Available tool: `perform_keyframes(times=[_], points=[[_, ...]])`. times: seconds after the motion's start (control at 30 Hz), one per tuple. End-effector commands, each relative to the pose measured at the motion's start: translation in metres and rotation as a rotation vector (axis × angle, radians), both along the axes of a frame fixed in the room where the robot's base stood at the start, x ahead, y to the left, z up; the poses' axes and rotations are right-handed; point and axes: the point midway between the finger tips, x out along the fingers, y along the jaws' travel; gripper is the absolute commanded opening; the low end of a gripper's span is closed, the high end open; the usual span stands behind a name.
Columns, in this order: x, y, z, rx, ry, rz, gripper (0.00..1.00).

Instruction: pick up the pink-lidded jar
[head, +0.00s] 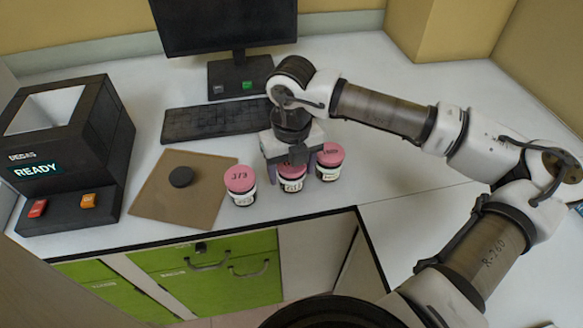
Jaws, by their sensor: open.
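Three pink-lidded jars stand upright in a row near the front edge of the white table. The left jar (240,186) has "373" on its lid and stands clear of my gripper. The middle jar (291,184) is right below my gripper, which hides part of its lid. The right jar (330,164) is close beside my gripper and partly covered by it. My gripper (291,160) points down over the middle jar with its jaws open. I cannot tell whether the fingers are around this jar or only above it.
A black analyser (75,150) showing "READY" stands at the left. A brown mat (205,205) with a black disc (181,177) lies beside it. A keyboard (215,120) and a monitor (225,25) are behind. The table (390,165) is clear right of the jars.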

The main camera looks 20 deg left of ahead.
Motion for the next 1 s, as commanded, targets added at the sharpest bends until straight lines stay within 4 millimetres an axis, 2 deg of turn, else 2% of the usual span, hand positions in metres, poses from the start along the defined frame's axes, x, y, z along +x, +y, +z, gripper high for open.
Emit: perform_keyframes(times=[0.2,0.4,0.7,1.0], points=[[-0.001,0.0,-0.019,-0.001,0.001,0.001,0.64],[0.0,0.0,-0.021,0.0,-0.001,0.0,0.64],[0.0,0.0,-0.02,-0.001,-0.001,0.0,0.26],[0.001,0.0,-0.015,0.0,-0.003,-0.001,0.26]])
